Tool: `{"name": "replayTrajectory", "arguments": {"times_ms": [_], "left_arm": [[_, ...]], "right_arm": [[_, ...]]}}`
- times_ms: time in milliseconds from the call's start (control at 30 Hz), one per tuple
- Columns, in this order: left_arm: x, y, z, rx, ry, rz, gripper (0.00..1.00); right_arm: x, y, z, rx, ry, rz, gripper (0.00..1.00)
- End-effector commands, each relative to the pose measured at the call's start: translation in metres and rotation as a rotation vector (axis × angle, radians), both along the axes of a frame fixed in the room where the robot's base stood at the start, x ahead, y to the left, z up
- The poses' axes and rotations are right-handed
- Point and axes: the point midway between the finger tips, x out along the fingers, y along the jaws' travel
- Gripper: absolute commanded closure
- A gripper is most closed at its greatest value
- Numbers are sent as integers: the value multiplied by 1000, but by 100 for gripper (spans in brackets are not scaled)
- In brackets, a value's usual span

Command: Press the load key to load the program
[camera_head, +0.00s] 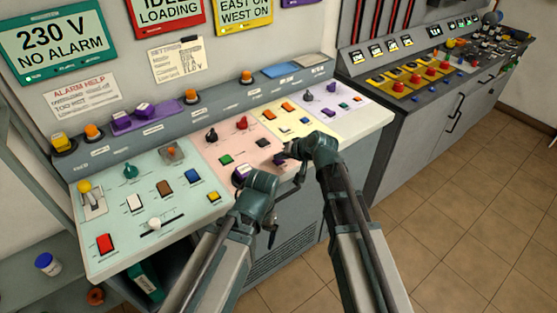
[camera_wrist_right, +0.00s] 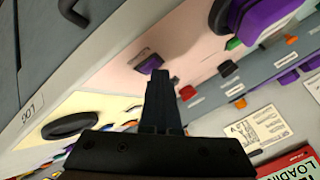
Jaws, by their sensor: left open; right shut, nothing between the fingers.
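My right gripper (camera_head: 280,159) is shut and empty, over the pink panel's right part. In the wrist view its fingertips (camera_wrist_right: 160,73) appear right beside the key; I cannot tell whether they touch. My left gripper (camera_head: 243,178) is open at the pink panel's front edge, by a purple part (camera_head: 238,171).
The pink panel also carries a green button (camera_head: 226,160), a black knob (camera_head: 211,135) and a red knob (camera_head: 241,122). A pale green panel (camera_head: 125,220) lies left, a yellow one right. A red sign (camera_head: 168,12) reads LOADING. Floor (camera_head: 470,210) is clear at right.

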Motion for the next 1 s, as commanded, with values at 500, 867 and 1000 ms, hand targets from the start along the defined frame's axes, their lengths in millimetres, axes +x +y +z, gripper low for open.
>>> {"name": "replayTrajectory", "arguments": {"times_ms": [500,867,1000], "left_arm": [[0,0,17,0,0,0,11],[0,0,26,0,0,0,11],[0,0,39,0,0,0,11]], "right_arm": [[0,0,17,0,1,1,100],[0,0,26,0,0,0,100],[0,0,39,0,0,0,100]]}}
